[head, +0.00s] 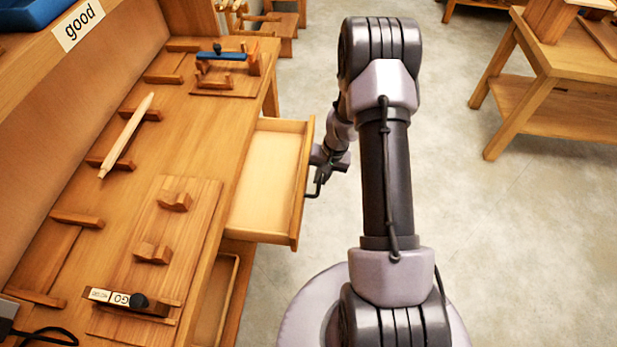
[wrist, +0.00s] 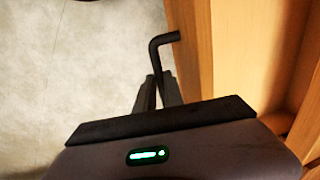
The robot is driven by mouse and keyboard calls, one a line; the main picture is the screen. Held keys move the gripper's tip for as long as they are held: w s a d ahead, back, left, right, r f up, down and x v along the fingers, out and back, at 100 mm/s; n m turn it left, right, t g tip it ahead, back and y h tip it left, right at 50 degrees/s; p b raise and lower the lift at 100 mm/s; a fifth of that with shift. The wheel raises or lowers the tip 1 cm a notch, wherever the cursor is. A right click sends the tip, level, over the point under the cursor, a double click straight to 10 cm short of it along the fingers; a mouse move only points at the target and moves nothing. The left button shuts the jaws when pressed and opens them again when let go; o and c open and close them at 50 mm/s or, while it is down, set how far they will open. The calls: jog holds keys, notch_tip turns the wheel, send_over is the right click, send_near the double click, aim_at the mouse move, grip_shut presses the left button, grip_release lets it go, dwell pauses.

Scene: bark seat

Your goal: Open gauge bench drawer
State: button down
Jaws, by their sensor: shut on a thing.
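The gauge bench (head: 190,130) is wooden and fills the left of the head view. Its drawer (head: 262,180) stands pulled out to the right, and its light inside looks empty. My gripper (head: 318,182) is at the outer face of the drawer front, partly hidden by my arm. In the wrist view my gripper (wrist: 158,95) is shut on the dark bent drawer handle (wrist: 164,40), whose hooked end shows beyond the fingers. The drawer front (wrist: 193,50) is just right of the handle there.
On the bench top lie a pale wooden rod (head: 125,135), a GO gauge (head: 125,300) on a wooden board, and a blue-handled tool (head: 222,54) on a stand. A lower open compartment (head: 215,300) is below. A wooden table (head: 560,70) stands at right. The floor (head: 500,230) between is clear.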

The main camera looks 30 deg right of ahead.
jog(key=shift+s+d, duration=0.1)
jog(key=shift+d, duration=0.05)
jog(key=c, duration=1.7)
grip_release()
jog(key=d+r+p, duration=0.1)
jog(key=r+p, duration=0.1)
jog(key=r, duration=0.3)
jog(key=s+r+p, duration=0.1)
jog(key=r+p, duration=0.1)
jog(key=r, duration=0.4)
jog(key=s+d+r+p, duration=0.1)
jog(key=r+p, duration=0.1)
jog(key=r, duration=0.4)
jog(key=shift+d, duration=0.35)
